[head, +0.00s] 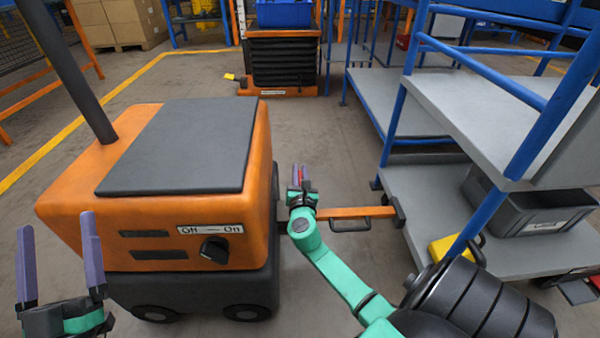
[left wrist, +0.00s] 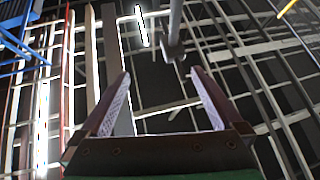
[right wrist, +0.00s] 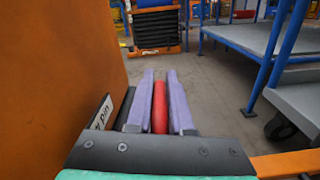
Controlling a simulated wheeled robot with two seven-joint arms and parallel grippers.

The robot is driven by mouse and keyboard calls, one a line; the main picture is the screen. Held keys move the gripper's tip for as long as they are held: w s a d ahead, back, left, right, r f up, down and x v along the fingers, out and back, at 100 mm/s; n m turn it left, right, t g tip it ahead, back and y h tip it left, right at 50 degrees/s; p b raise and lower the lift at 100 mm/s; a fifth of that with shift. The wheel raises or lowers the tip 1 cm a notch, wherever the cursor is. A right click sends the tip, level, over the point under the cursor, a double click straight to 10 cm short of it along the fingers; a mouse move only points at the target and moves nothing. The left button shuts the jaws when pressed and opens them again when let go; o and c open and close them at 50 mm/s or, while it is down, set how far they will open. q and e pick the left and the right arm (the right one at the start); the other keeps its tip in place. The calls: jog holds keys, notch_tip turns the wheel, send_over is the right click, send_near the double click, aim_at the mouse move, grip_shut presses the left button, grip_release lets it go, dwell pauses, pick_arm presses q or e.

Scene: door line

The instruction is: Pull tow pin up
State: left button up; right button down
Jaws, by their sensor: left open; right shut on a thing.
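The red tow pin (right wrist: 160,107) stands between the two purple fingers of my right gripper (right wrist: 161,80) in the right wrist view. The fingers touch it from both sides. In the head view my right gripper (head: 299,174) is beside the rear of the orange tug (head: 258,165), above the near end of the orange tow bar (head: 350,212). The pin's lower end is hidden, so I cannot tell how deep it sits. A label ending in "pin" (right wrist: 100,114) is on the tug. My left gripper (head: 59,240) is open and empty at the left, in front of the tug.
The tow bar runs right to a blue-framed cart (head: 420,195) with grey shelves. A grey bin (head: 530,205) sits on its lower shelf. The tug has an Off-On knob (head: 213,249). An orange-based lift (head: 285,65) with a blue crate stands behind, with open floor before it.

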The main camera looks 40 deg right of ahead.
aim_at(300, 178)
jog(key=shift+a, duration=0.15)
jog(key=c, duration=0.8)
grip_release()
jog(key=shift+c, duration=0.2)
jog(key=shift+s+a, duration=0.1)
jog(key=shift+s, duration=0.1)
jog(key=p+v, duration=0.1)
jog(key=v, duration=0.1)
jog(key=shift+s+a, duration=0.15)
jog(key=shift+s, duration=0.1)
pick_arm(q)
notch_tip(300, 178, down, 18)
jog(key=s+d+f+n+g+y+p, duration=0.1)
jog(key=s+d+g+y, duration=0.1)
jog(key=g, duration=0.4)
pick_arm(e)
jog(key=v, duration=0.3)
jog(key=shift+s+a, duration=0.2)
pick_arm(q)
jog(key=s+f+n+g+p, duration=0.1)
jog(key=s+f+g, duration=0.4)
jog(key=s+f, duration=0.5)
notch_tip(300, 178, down, 3)
jog(key=shift+s+d+f+y+p, duration=0.2)
jog(key=shift+s+d+y+p, duration=0.05)
jog(key=shift+d+y+p, duration=0.15)
pick_arm(e)
jog(key=v, duration=0.7)
jog(key=shift+s+a, duration=0.3)
